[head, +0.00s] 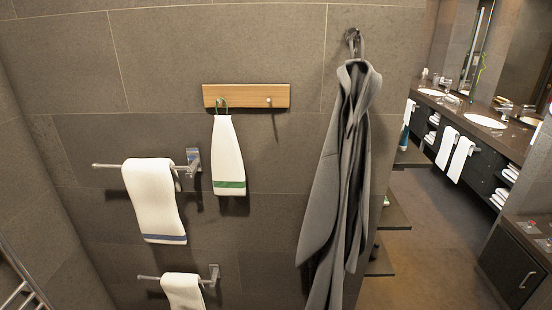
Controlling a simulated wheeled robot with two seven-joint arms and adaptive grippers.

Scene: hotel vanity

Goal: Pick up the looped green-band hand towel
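The looped green-band hand towel (228,158) is white with a green band near its lower hem. The right peg (268,101) is bare. Neither of my grippers shows in the head view.
A white towel with a blue band (155,203) hangs on a metal bar to the left, with another white towel (183,291) on a bar below. A grey robe (342,186) hangs to the right. A vanity counter (475,117) with sinks stands at far right.

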